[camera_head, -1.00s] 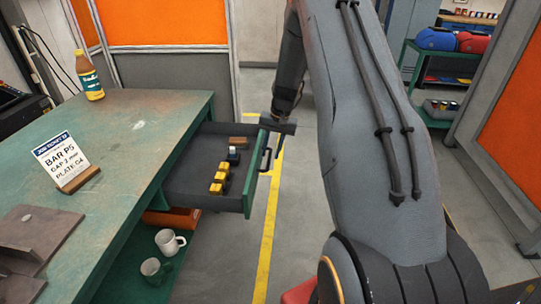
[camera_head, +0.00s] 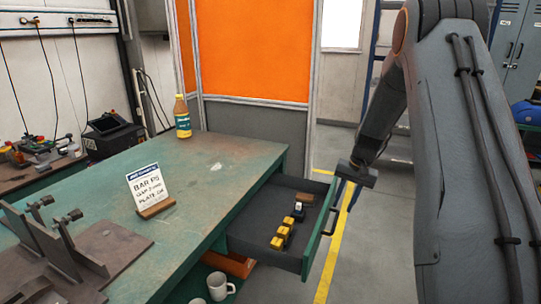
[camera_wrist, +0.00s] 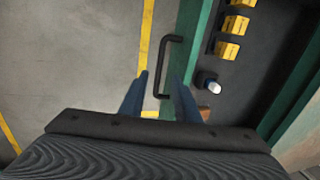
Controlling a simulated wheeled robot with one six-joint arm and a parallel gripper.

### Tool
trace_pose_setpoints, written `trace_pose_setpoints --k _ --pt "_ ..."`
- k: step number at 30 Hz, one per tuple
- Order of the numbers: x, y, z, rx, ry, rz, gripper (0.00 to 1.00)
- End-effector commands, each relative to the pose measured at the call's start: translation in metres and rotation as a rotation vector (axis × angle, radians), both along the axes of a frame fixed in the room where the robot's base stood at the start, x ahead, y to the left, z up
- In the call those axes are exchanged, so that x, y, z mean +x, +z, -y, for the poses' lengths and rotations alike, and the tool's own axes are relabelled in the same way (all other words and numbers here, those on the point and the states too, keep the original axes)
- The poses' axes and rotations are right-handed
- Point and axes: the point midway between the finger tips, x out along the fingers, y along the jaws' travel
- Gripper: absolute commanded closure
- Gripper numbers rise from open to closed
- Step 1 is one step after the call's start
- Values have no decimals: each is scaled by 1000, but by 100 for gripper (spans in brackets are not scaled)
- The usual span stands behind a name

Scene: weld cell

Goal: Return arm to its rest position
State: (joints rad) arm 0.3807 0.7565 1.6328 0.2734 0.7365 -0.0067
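My gripper (camera_head: 347,190) is beside the far front corner of the open drawer, with nothing visible in it. In the wrist view its two blue fingers (camera_wrist: 161,80) stand apart. The dark drawer handle (camera_wrist: 168,65) shows just beyond the fingertips; I cannot tell the exact gap. The drawer (camera_head: 255,236) is pulled out of the green workbench. My arm runs down the right side of the head view.
The drawer holds several yellow blocks (camera_head: 283,232) and a brown block (camera_head: 303,199). On the green workbench (camera_head: 200,165) stand a bottle (camera_head: 183,122), a sign (camera_head: 147,186) and a metal fixture (camera_head: 75,255). A white mug (camera_head: 219,286) is below. Floor right of the drawer is clear.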

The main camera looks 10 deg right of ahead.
Motion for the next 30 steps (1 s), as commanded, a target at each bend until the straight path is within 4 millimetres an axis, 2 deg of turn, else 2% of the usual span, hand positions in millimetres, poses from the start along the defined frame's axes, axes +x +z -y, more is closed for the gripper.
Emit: trace_pose_setpoints --k 4,8,12,18,24,27,30 --pt "-17 20 -25 -16 46 -5 71" --pt "-54 50 -66 -42 129 -17 71" --pt "-108 79 -111 -76 230 -29 71" --pt "-197 110 -162 -123 379 -41 71" --pt "-277 122 -191 -159 503 -47 71" --pt "-301 124 -197 -170 542 -48 71" --pt "-315 124 -199 -176 562 -49 71"
